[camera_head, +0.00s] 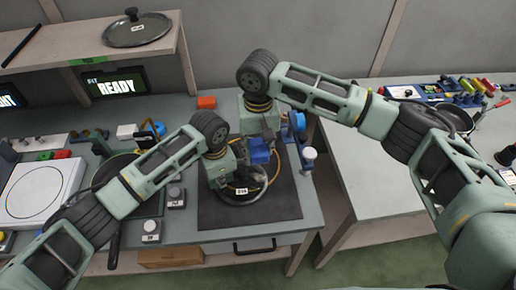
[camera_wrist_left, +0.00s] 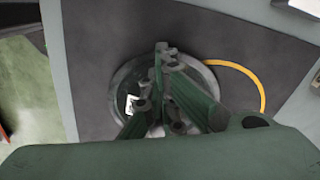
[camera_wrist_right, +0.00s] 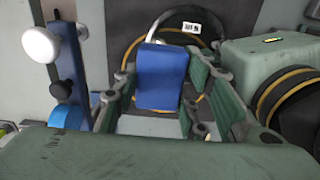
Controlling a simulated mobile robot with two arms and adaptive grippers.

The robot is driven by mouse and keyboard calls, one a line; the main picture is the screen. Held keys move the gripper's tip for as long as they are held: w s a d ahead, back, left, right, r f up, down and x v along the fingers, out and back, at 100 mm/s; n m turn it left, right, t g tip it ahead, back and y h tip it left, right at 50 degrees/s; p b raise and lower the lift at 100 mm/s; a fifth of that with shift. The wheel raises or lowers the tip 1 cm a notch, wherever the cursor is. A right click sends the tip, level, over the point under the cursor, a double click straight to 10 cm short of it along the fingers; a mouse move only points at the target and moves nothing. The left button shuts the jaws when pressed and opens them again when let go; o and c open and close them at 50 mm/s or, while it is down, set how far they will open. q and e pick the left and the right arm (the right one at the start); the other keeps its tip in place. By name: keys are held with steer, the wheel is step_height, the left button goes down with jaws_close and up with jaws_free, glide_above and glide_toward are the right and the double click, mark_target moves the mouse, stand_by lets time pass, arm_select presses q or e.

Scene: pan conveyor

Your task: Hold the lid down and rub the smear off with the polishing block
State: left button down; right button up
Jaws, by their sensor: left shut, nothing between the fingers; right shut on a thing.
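The lid (camera_head: 262,197) is round, with a pale rim and a dark middle, and lies on the dark mat (camera_head: 285,205). My left gripper (camera_wrist_left: 165,52) is shut and empty, with its fingers over the lid in the left wrist view. I cannot tell whether the fingertips touch it. My right gripper (camera_wrist_right: 160,85) is shut on the blue polishing block (camera_wrist_right: 162,72). It holds the block (camera_head: 259,151) above the far side of the lid. A small white label (camera_wrist_left: 131,104) shows by the lid. I cannot make out the smear; my arms hide much of the lid.
A blue stand with a white knob (camera_wrist_right: 40,44) is close beside my right gripper.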

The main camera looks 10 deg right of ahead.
mark_target(257, 173)
steer(key=f+y, duration=0.1)
steer(key=f, duration=0.1)
steer(key=s+d+f+y, duration=0.1)
steer(key=f, duration=0.2)
steer(key=s+d+f+y, duration=0.1)
steer(key=f, duration=0.2)
steer(key=shift+x, duration=1.3)
steer(key=shift+x, duration=1.05)
steer(key=shift+w+r, duration=0.1)
steer(key=shift+w, duration=1.95)
